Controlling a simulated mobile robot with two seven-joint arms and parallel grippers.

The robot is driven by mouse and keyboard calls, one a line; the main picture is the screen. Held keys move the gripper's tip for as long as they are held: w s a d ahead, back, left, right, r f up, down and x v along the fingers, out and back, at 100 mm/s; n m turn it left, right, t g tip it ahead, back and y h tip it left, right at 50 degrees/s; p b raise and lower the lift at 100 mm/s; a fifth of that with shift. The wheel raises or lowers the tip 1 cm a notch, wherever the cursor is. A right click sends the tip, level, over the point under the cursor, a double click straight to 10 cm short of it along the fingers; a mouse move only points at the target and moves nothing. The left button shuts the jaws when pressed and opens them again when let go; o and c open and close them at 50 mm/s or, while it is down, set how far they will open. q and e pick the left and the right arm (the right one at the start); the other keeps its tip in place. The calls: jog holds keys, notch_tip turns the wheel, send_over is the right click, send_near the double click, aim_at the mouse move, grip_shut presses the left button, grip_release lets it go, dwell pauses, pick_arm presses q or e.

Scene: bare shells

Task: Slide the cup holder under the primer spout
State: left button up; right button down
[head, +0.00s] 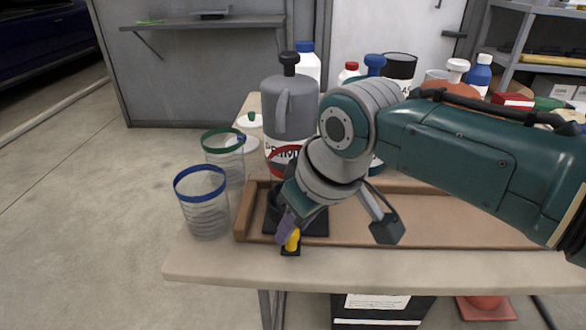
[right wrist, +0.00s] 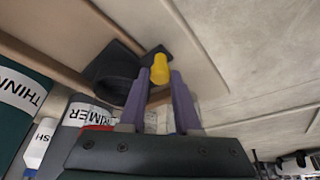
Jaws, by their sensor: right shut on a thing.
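The cup holder (head: 315,225) is a black plate with a dark round cup part and a yellow knob (head: 292,240) at its front. It sits at the left end of the wooden tray, in front of the grey primer jug (head: 290,105). My right gripper (head: 288,232) is shut on the yellow knob with its purple fingers. In the right wrist view the knob (right wrist: 160,68) is between the fingertips and the dark holder (right wrist: 115,80) is beside it. The primer label (right wrist: 92,117) shows there too. My wrist hides the primer spout. My left gripper is not in view.
The wooden tray (head: 430,222) has a raised rim and is clear to the right. Clear containers with blue (head: 203,205) and green (head: 224,150) rims stand at the table's left edge. Several other bottles stand behind my arm, including a blue-capped white one (head: 307,65).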

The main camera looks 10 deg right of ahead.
jog(key=shift+w+a, duration=0.25)
jog(key=shift+a, duration=0.85)
